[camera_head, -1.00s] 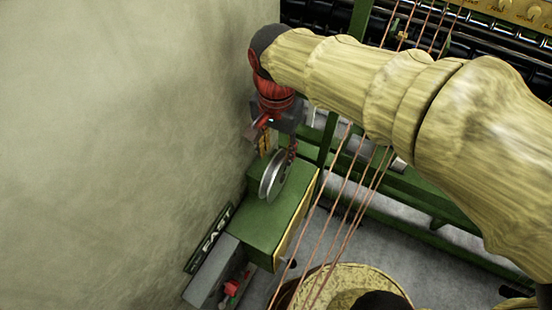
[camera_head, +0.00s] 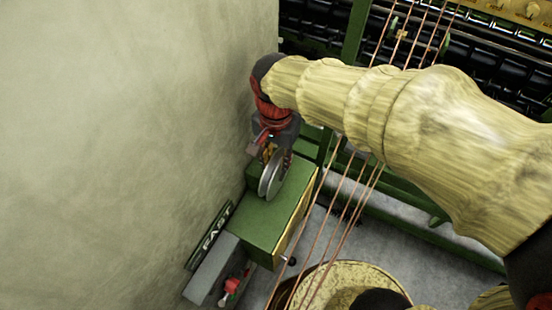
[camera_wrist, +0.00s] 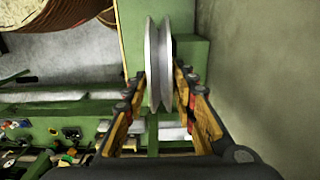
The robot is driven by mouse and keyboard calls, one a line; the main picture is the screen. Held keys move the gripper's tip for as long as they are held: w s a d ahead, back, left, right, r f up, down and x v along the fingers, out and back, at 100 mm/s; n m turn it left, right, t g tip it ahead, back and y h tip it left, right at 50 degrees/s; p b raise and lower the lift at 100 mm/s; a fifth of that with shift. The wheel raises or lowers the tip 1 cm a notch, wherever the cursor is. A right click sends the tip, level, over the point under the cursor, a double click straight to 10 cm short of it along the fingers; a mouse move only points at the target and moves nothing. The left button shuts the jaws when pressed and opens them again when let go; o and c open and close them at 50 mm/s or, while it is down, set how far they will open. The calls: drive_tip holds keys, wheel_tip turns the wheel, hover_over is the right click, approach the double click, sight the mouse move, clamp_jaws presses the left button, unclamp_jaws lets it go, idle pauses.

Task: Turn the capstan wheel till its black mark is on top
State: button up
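The capstan wheel is a grey metal grooved disc (camera_head: 272,175) standing upright on a green box (camera_head: 262,226) beside the wall. In the wrist view the wheel (camera_wrist: 158,55) is seen edge-on. My gripper (camera_wrist: 160,78) has one finger on each side of the rim, with the near part of the wheel between them. Small gaps seem to show beside the rim, so the fingers look open; contact is hard to tell. In the head view my gripper (camera_head: 267,146) is at the top back of the wheel, partly hidden. I cannot make out the black mark.
A plain wall (camera_head: 120,140) rises close on the left. Several copper wires (camera_head: 340,215) run diagonally right of the green box. A round drum (camera_head: 345,280) stands at the bottom. A "FAST" sign (camera_head: 210,237) and a red-knobbed lever (camera_head: 230,288) are in front of the box.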

sight(267, 178)
drive_tip(key=c, duration=0.6)
clamp_jaws()
drive_tip(key=shift+s, duration=0.1)
drive_tip(key=s+t+b, duration=0.1)
drive_tip(key=b, duration=0.2)
drive_tip(key=s+a+f+t+h+b, duration=0.1)
drive_tip(key=t+b, duration=0.1)
drive_tip(key=b, duration=0.1)
drive_tip(key=t+b, duration=0.1)
drive_tip(key=b, duration=0.2)
drive_tip(key=s+t+h+b, duration=0.1)
drive_tip(key=b, duration=0.1)
drive_tip(key=shift+a+f+t, duration=0.25)
drive_tip(key=shift+t, duration=0.05)
drive_tip(key=t+b, duration=0.1)
drive_tip(key=b, duration=0.2)
drive_tip(key=shift+s+a+f+h, duration=0.1)
drive_tip(key=shift+s+h, duration=0.3)
drive_tip(key=shift+t+b, duration=0.3)
drive_tip(key=shift+b, duration=0.3)
drive_tip(key=o, duration=0.9)
unclamp_jaws()
